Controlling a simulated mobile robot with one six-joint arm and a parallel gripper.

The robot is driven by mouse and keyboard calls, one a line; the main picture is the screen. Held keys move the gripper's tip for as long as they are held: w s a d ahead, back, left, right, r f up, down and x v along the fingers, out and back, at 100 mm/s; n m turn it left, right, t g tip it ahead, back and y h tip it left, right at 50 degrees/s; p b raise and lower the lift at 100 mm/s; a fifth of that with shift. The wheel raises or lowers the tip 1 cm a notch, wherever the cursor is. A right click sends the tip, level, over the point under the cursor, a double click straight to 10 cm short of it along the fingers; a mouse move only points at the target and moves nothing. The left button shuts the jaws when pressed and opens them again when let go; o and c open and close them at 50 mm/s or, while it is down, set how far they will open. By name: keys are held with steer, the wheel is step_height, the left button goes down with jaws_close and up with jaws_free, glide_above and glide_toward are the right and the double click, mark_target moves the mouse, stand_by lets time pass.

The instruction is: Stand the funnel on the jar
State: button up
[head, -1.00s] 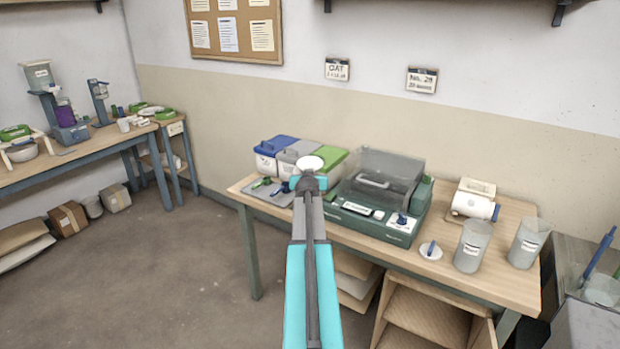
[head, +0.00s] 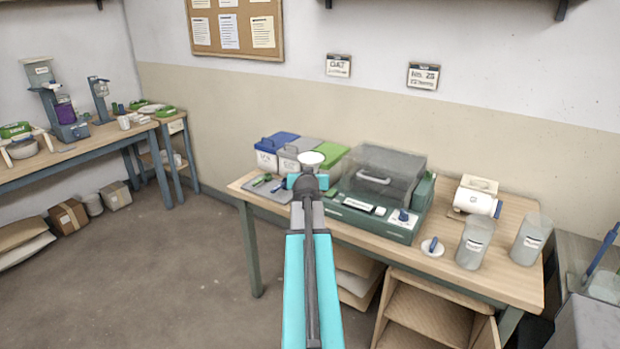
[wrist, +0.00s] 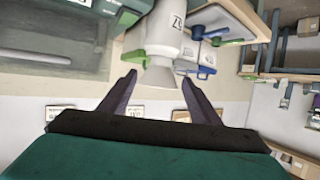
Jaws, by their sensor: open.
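The funnel (head: 312,158) shows in the head view as a white round mouth just beyond my gripper (head: 309,174). In the wrist view, which is upside down, the pale funnel (wrist: 159,80) flares between my two dark fingertips (wrist: 159,78). It lines up with a whitish labelled jar (wrist: 163,36), its wide mouth facing away from the jar, and it looks upright on it. The exact contact is too small to tell. My fingers are spread, with a gap on both sides of the funnel. My arm hides the jar in the head view.
Blue, grey and green-lidded bins (head: 270,150) stand behind. A green machine with a clear lid (head: 385,170) stands close on the right. Two grey buckets (head: 474,245) and a white roller device (head: 478,200) are farther right.

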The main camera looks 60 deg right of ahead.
stand_by(0.8)
steer(key=w+a+f+n+g+y, duration=0.1)
steer(key=w+a+f+n+y, duration=0.3)
steer(key=a+f, duration=0.95)
steer(key=w+a+f+g+y, duration=0.1)
steer(key=w+a+f+y, duration=0.35)
steer(key=a+f, duration=0.95)
steer(key=s+a+f+n+g+y, duration=0.2)
steer(key=s+a+f+n+g, duration=0.1)
steer(key=a+f, duration=1.4)
steer(key=s+a+f+n+g, duration=0.2)
steer(key=s+a+f, duration=0.3)
steer(key=s+a, duration=0.7)
steer(key=s+a+f+n+g+y, duration=0.1)
steer(key=s+a+f+n+g, duration=0.2)
steer(key=s+a, duration=1)
step_height(320, 180, down, 2)
steer(key=shift+s+a+g, duration=0.25)
steer(key=shift+s+g, duration=0.15)
steer(key=shift+g, duration=0.7)
